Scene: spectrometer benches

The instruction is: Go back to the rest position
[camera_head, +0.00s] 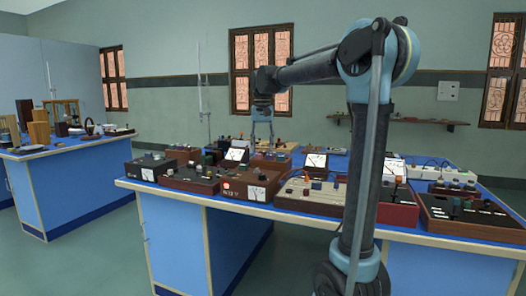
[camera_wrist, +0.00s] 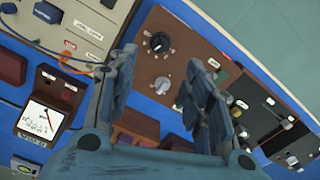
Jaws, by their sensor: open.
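My gripper (camera_head: 262,137) hangs from the far end of my raised arm, pointing down above the far part of the blue bench (camera_head: 300,218). In the wrist view my gripper (camera_wrist: 163,68) shows two dark fingers standing well apart, with nothing between them. Below the fingers is a brown box (camera_wrist: 181,47) with a black knob and a grey knob. The fingers appear apart from the instruments, though the exact height is hard to tell.
The bench is crowded with instrument boxes, including a red-and-black one (camera_head: 250,186) and a dark switch box (camera_head: 474,217). A slim clear stand (camera_head: 203,95) rises behind. Another blue bench (camera_head: 75,172) stands left, with open floor (camera_head: 98,255) between.

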